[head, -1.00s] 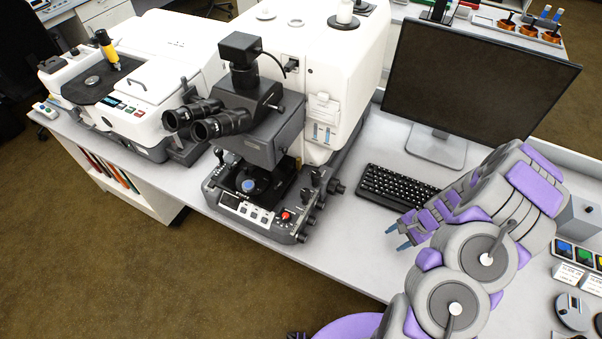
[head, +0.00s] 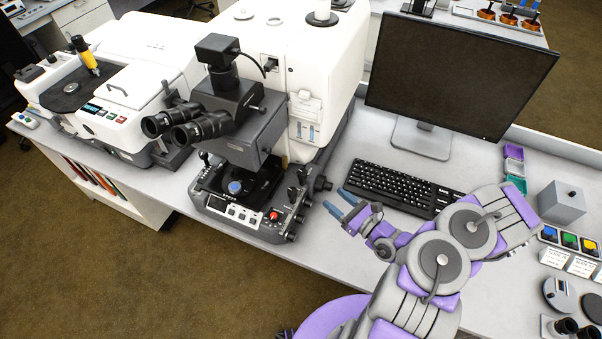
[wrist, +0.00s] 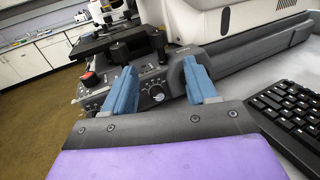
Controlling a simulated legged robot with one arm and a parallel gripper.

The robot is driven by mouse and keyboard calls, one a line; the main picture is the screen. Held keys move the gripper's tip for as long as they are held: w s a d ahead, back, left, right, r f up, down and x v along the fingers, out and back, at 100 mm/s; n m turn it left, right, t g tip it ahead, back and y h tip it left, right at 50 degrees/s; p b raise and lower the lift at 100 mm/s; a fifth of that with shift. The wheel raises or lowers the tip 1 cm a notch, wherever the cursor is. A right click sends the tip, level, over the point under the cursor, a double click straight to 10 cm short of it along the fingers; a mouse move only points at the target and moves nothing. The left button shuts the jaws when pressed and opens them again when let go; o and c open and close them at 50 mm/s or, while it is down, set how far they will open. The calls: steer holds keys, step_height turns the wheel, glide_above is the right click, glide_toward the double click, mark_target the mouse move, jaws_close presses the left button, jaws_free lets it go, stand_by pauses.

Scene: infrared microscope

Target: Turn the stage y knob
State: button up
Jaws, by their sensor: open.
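The microscope (head: 240,130) stands on the bench with a dark stage base and several black knobs (head: 322,184) along its right side. I cannot tell which of them is the stage y knob. My gripper (head: 341,203) is open and empty, just right of these knobs and apart from them, with its blue fingers pointing left. In the wrist view the base lies ahead of my gripper (wrist: 160,76). A round dial with a light face (wrist: 156,92) shows between the fingers. Upright black knobs (wrist: 158,42) stand behind it, and a red button (wrist: 90,79) is left of the left finger.
A black keyboard (head: 405,187) lies close to the right of my gripper, with a monitor (head: 460,70) behind it. A grey box (head: 562,203) and small trays stand farther right. The bench's front edge runs below the gripper.

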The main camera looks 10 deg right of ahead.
mark_target(306, 176)
steer(key=b+x, duration=0.2)
steer(key=x, duration=1.3)
steer(key=shift+a+b, duration=0.25)
steer(key=shift+b, duration=0.1)
steer(key=c, duration=0.9)
